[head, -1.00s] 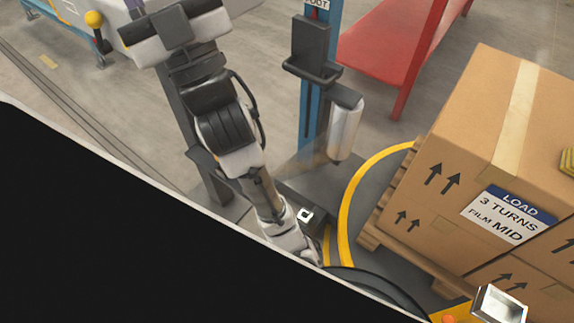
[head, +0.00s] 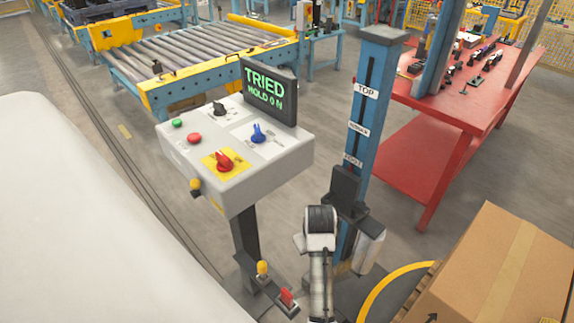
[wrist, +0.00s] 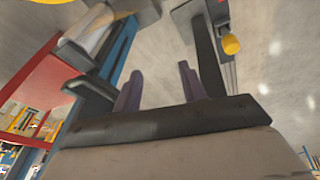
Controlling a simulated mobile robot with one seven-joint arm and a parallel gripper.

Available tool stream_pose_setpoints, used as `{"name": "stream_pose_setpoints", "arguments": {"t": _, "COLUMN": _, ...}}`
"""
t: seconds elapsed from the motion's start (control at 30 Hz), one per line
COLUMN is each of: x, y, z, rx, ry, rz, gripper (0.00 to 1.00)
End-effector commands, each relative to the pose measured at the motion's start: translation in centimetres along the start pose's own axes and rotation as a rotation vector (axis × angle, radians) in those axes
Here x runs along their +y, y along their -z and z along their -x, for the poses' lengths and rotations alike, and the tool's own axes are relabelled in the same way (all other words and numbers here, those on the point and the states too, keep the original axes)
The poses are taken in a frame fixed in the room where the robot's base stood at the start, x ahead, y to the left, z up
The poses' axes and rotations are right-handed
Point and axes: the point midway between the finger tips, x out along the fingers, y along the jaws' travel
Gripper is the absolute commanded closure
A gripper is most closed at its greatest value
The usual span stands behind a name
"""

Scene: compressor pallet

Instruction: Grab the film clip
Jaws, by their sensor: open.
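I cannot pick out the film clip with certainty in either view. In the head view, a small red piece (head: 287,297) sits on a dark block at the foot of the console post; I cannot tell whether it is the clip. The pale film roll (head: 369,250) hangs on its carriage at the blue mast (head: 375,110), and shows at the upper left of the wrist view (wrist: 88,32). My gripper (wrist: 160,88) shows in the wrist view with its two dark fingers apart and nothing between them. Its fingertips are hidden in the head view.
A grey control console (head: 235,150) has a screen reading "TRIED HOLD 0 N". A red table (head: 440,100) stands behind the mast. A carton (head: 490,270) on a pallet is at lower right, beside a yellow floor ring (head: 385,288). A roller conveyor (head: 190,60) is behind.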

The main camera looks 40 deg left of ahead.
Motion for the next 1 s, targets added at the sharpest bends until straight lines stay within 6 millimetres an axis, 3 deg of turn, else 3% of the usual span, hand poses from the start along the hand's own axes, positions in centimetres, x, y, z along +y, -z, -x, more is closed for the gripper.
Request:
{"name": "stream_pose_setpoints", "arguments": {"t": 0.03, "x": -3.3, "y": -0.7, "z": -1.4, "rx": -0.077, "ry": 0.061, "rz": 0.087, "gripper": 0.58}}
{"name": "stream_pose_setpoints", "arguments": {"t": 0.1, "x": -6.5, "y": -1.7, "z": -2.6, "rx": -0.162, "ry": 0.126, "rz": 0.185, "gripper": 0.58}}
{"name": "stream_pose_setpoints", "arguments": {"t": 0.23, "x": -9.6, "y": -3.0, "z": -3.7, "rx": -0.243, "ry": 0.186, "rz": 0.279, "gripper": 0.58}}
{"name": "stream_pose_setpoints", "arguments": {"t": 0.7, "x": -11.0, "y": -5.2, "z": -10.8, "rx": -0.252, "ry": 0.194, "rz": 0.288, "gripper": 0.58}}
{"name": "stream_pose_setpoints", "arguments": {"t": 1.0, "x": -11.8, "y": -6.2, "z": -13.0, "rx": -0.253, "ry": 0.194, "rz": 0.288, "gripper": 0.58}}
